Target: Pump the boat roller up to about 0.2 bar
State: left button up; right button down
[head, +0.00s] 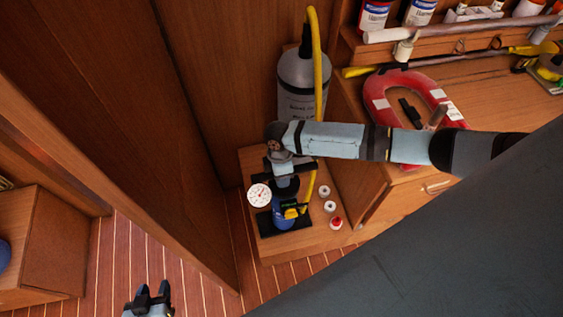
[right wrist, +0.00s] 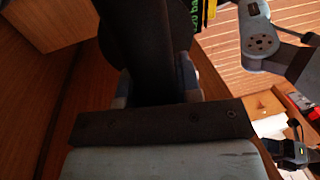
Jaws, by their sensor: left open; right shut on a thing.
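A small pump with a blue body (head: 283,216) stands on a wooden box. A white dial gauge (head: 259,195) sits beside it; its reading is too small to tell. A yellow hose (head: 316,60) arches over a grey labelled cylinder (head: 297,75), apparently the boat roller, and comes down near the pump. My right gripper (head: 284,174) is above the pump, shut on a dark part, apparently the pump handle. In the right wrist view the dark handle (right wrist: 150,55) lies between the fingers. My left gripper (head: 150,296) is open and empty, low over the striped floor.
Two white rings and a red-topped piece (head: 336,223) lie on the wooden box (head: 290,247) right of the pump. A red horseshoe-shaped thing (head: 392,88) lies on the bench behind. A tall wooden panel (head: 130,130) stands at left. Striped floor (head: 190,250) is free in front.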

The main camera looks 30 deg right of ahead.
jog(key=shift+s+a+f, duration=0.15)
jog(key=shift+s+f, duration=0.15)
jog(key=shift+s, duration=0.1)
jog(key=c, duration=0.8)
grip_release()
jog(key=shift+w, duration=0.1)
jog(key=shift+c, duration=0.2)
jog(key=shift+w, duration=0.1)
jog(key=shift+w+r, duration=0.1)
jog(key=shift+r, duration=0.1)
jog(key=shift+w+r, duration=0.1)
jog(key=shift+r, duration=0.25)
notch_tip(320, 180, up, 13)
jog(key=w, duration=0.2)
jog(key=shift+w+d+f, duration=0.15)
jog(key=shift+d+f, duration=0.05)
jog(key=shift+d, duration=0.2)
